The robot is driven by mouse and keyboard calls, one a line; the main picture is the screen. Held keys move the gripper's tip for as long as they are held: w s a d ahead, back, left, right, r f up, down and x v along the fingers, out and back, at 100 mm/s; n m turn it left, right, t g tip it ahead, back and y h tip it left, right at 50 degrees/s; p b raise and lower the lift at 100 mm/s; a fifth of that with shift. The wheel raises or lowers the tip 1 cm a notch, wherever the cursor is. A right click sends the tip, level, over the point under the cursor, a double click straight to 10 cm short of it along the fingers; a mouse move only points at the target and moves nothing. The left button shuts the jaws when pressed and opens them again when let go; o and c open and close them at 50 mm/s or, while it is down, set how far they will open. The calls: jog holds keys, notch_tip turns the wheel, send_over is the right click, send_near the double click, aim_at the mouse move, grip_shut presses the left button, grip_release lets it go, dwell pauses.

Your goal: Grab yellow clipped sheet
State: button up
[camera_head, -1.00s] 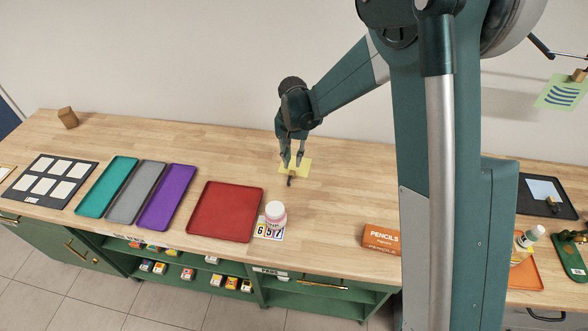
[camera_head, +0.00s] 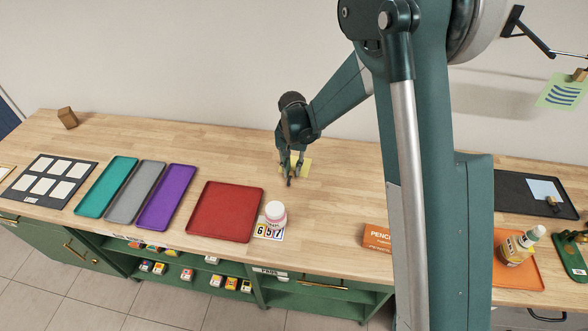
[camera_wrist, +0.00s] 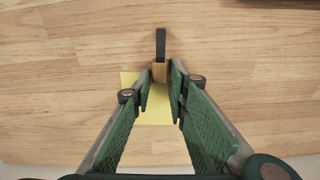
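The yellow sheet (camera_head: 305,167) lies on the wooden counter under my gripper (camera_head: 291,178). It also shows in the wrist view (camera_wrist: 156,113), partly covered by my fingers. A clip with a wooden-brown block (camera_wrist: 159,73) and a dark handle (camera_wrist: 160,45) sits at the sheet's edge. In the wrist view my gripper (camera_wrist: 160,78) is open, with one fingertip on each side of the brown block. Gaps show between the block and the fingers, at least on the left. The exact height of the fingertips above the counter cannot be told.
A pencils box (camera_head: 377,239) is to the right, partly hidden by my arm. The counter around the sheet is clear.

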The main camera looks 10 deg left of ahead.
jog(key=c, duration=0.3)
jog(key=shift+c, duration=0.2)
jog(key=shift+r, duration=0.15)
notch_tip(320, 180, up, 10)
jog(key=shift+p, duration=0.35)
dwell(0.5)
